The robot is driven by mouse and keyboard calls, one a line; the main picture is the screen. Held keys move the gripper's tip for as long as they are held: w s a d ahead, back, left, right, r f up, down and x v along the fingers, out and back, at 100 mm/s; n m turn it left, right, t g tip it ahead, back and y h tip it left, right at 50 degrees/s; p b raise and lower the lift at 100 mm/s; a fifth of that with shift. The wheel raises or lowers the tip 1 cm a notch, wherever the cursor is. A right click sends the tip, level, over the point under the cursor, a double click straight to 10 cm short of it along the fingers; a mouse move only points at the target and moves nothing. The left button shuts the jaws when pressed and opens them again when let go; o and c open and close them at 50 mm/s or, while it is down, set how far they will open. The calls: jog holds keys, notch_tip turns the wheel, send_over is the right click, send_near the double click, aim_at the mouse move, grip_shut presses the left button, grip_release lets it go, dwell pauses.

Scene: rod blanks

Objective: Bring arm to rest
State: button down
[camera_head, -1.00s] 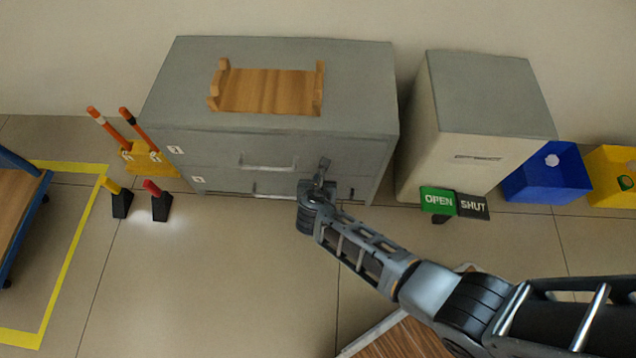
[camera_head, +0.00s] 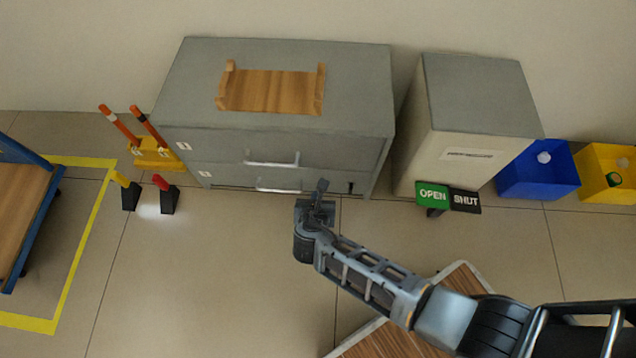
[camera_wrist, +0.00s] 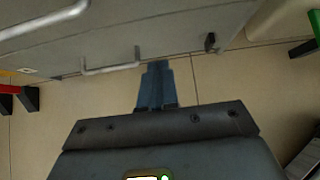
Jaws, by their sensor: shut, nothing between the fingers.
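My gripper (camera_head: 320,188) is in front of the grey drawer cabinet (camera_head: 350,85), near its lower right front. It is shut and empty. In the wrist view my gripper (camera_wrist: 156,66) points toward the cabinet's lower edge, just right of a drawer handle (camera_wrist: 112,69). I cannot tell whether it touches the cabinet, but no handle is between its fingers. My arm reaches in from the lower right of the head view.
A wooden tray (camera_head: 270,92) sits on the cabinet. At right stand a pale cabinet (camera_head: 480,100), an OPEN/SHUT sign (camera_head: 448,198), a blue bin (camera_head: 540,180) and a yellow bin (camera_head: 605,185). Orange-handled tools (camera_head: 120,126) stand left. A wood-topped surface (camera_head: 385,343) is below my arm.

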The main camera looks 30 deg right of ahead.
jog(key=shift+p+v, duration=0.4)
jog(key=shift+v, duration=1.15)
jog(key=s+r+m+y, duration=0.1)
jog(key=s+m+y, duration=0.3)
jog(key=s+m, duration=0.65)
jog(key=s+r+m+t+y, duration=0.2)
jog(key=s+r+m, duration=0.3)
jog(key=s+r, duration=0.6)
jog(key=s+d+r+m+t+p, duration=0.1)
jog(key=r+m+p, duration=0.3)
jog(key=r, duration=1.1)
jog(key=s+d+r+m+t+p, duration=0.2)
jog(key=r+m+p, duration=0.3)
jog(key=r, duration=1)
jog(key=s+d+r+m+t+p, duration=0.1)
jog(key=s+r+m+t+p, duration=0.1)
jog(key=r+p, duration=0.8)
notch_tip(320, 180, up, 5)
jog(key=shift+s+d+r+m, duration=0.25)
jog(key=shift+s+m, duration=0.45)
jog(key=shift+m, duration=0.45)
